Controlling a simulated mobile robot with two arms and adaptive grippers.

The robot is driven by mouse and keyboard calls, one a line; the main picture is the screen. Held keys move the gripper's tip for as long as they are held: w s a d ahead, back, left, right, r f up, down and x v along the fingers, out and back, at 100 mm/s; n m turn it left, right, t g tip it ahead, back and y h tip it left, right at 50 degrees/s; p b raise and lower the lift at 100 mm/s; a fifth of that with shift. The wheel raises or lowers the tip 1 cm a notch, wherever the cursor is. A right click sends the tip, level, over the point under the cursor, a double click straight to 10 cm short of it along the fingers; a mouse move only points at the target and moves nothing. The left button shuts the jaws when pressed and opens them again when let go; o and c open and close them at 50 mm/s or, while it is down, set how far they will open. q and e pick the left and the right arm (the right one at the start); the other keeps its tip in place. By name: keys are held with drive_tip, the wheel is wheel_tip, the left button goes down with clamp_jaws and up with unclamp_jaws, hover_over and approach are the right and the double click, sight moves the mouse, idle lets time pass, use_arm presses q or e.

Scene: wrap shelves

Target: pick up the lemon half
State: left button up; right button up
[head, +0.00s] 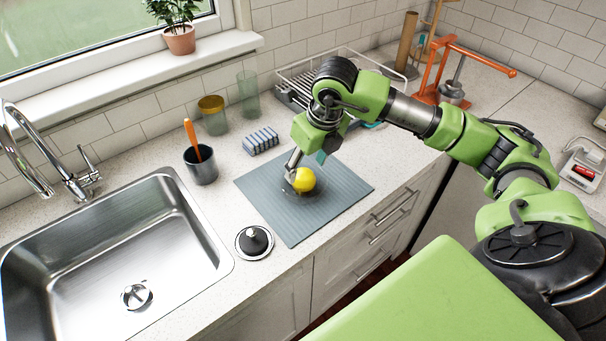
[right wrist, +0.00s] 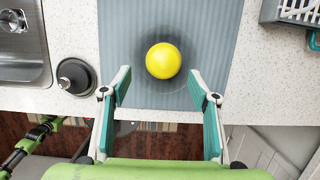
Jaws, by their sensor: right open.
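The lemon half (head: 304,180) is a smooth yellow dome on the grey ribbed mat (head: 345,191) on the counter. A dark round patch surrounds it. It also shows in the right wrist view (right wrist: 163,60), just beyond the fingertips and roughly centred between them. My right gripper (head: 294,166) reaches down over the mat, with a finger beside the lemon half in the head view. In the right wrist view my right gripper (right wrist: 166,88) has its two teal-padded fingers spread wide, with nothing between them.
Left of the mat are the steel sink (head: 110,262), a black-knobbed round stopper (head: 254,241) and a dark cup (head: 201,165) with an orange handle. Behind are a striped sponge (head: 261,141), two glasses and a dish rack (head: 290,78). The counter's front edge is close to the mat.

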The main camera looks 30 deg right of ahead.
sight(304, 171)
drive_tip(key=shift+w+d+f+p, duration=0.15)
drive_tip(key=shift+w+f+p, duration=0.1)
drive_tip(key=shift+f+p, duration=0.2)
drive_tip(key=shift+w+d+f+p, duration=0.1)
drive_tip(key=shift+w+f+p, duration=0.1)
drive_tip(key=shift+f+p, duration=0.2)
drive_tip(key=shift+p+x, duration=0.3)
drive_tip(key=shift+x, duration=0.9)
drive_tip(key=shift+w+f, duration=0.15)
drive_tip(key=shift+f, duration=0.1)
drive_tip(key=c, duration=1.2)
use_arm(q)
drive_tip(key=r, duration=0.1)
drive_tip(key=w+r, duration=0.1)
drive_tip(key=shift+w+d+r, duration=0.1)
drive_tip(key=shift+r, duration=0.2)
use_arm(e)
drive_tip(key=shift+r, duration=0.1)
